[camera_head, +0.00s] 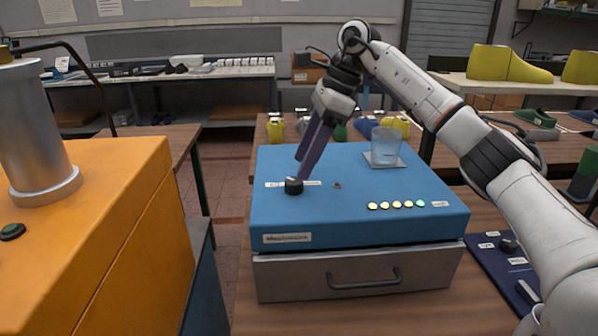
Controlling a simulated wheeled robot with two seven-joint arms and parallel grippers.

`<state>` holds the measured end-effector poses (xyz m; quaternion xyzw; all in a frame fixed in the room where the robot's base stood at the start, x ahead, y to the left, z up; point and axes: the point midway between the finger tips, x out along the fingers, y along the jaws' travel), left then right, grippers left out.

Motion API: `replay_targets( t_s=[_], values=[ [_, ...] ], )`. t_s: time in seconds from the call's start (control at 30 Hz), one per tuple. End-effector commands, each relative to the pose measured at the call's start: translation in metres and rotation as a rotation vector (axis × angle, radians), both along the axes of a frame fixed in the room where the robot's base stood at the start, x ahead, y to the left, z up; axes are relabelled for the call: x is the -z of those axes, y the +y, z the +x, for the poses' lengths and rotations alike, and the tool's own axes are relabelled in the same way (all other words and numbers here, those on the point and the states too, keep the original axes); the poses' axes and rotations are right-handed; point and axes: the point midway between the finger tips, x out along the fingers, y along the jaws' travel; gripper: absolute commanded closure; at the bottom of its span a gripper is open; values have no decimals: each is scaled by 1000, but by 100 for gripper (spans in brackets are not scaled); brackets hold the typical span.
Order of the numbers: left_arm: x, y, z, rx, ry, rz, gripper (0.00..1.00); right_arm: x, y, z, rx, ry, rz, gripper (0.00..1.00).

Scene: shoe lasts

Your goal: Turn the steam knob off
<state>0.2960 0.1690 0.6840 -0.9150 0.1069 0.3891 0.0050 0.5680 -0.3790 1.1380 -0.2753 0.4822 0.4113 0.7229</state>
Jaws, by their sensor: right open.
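A small black knob (294,187) stands on the left part of the blue box's top (330,226), with small white labels on both sides of it. The labels are too small to read, so I cannot tell for sure that it is the steam knob. My right gripper (304,166) reaches down from above with its purple fingers open. Its fingertips are just above and slightly right of the knob; I cannot tell whether they touch it. Another dark knob (508,245) sits on a dark blue panel at the right. My left gripper is out of view.
A translucent cup (386,147) stands on a pale square at the box's back right. Several small lights (397,204) line its front right. A grey drawer with a handle (363,280) is below. An orange machine (100,215) fills the left. Colourful shoe lasts (395,124) stand behind.

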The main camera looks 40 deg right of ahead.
Motion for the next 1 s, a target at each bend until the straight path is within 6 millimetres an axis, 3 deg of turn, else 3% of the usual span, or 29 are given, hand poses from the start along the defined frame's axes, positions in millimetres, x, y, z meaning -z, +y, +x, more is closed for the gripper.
replay_targets(
  t_s=[0.1,0.3,1.0],
  values=[
    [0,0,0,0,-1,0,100,-24,-8,-4,0,-4,1,50],
    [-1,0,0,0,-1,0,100,-48,-17,-10,1,-2,0,50],
    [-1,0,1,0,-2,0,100,-53,-19,-11,-1,0,0,50]
  ],
)
